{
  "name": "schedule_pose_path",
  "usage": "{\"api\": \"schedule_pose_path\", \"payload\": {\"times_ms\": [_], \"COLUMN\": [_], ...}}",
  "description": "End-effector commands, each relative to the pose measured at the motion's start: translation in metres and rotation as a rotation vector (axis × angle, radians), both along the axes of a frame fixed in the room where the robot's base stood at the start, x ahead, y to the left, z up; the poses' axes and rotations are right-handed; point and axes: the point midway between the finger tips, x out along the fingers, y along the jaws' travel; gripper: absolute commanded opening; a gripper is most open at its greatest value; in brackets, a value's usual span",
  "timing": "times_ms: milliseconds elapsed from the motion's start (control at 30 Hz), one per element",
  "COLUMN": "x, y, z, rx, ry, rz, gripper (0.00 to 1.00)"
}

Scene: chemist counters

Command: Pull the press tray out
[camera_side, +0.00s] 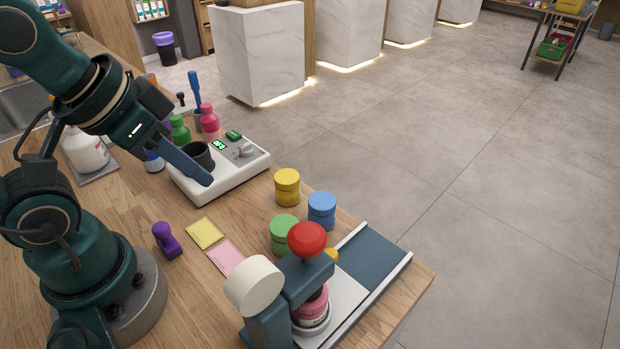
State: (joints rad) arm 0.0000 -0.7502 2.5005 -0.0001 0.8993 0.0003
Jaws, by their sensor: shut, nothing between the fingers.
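The press (266,324) stands at the front right of the counter, blue-grey with a red knob (307,238) on top and a large cream round part on its left. Its light grey tray (346,294) lies between two pale rails, with its near part beneath the press head. A pink jar (314,304) stands upright on the tray under the head, partly hidden by the press. The far end of the track (373,257) is bare and dark blue. My gripper (208,181) is shut and empty, above the white device's near edge, well left of and behind the press.
A white device (246,168) with a dark cup stands below and beside my gripper. Yellow (287,186), blue (322,209) and green (284,232) jars stand between it and the press. A purple stamp (166,239) and yellow and pink pads lie left. The counter's right edge is close to the track.

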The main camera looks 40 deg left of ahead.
Motion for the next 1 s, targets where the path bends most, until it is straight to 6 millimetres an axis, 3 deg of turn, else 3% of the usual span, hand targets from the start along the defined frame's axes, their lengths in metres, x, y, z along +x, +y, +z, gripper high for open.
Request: {"api": "schedule_pose_path", "payload": {"times_ms": [300,433,467,733,1000], "x": [0.000,-0.001,0.000,0.034,0.078], "y": [0.000,0.000,0.000,-0.013,-0.053], "z": [0.000,0.001,0.005,0.035,0.033], "rx": [0.000,0.011,0.016,0.064,0.111], "ry": [0.000,0.007,-0.001,0.045,0.179], "rz": [0.000,-0.020,-0.029,-0.191,-0.429], "gripper": [0.00,0.50,0.57,0.57,0.57]}}
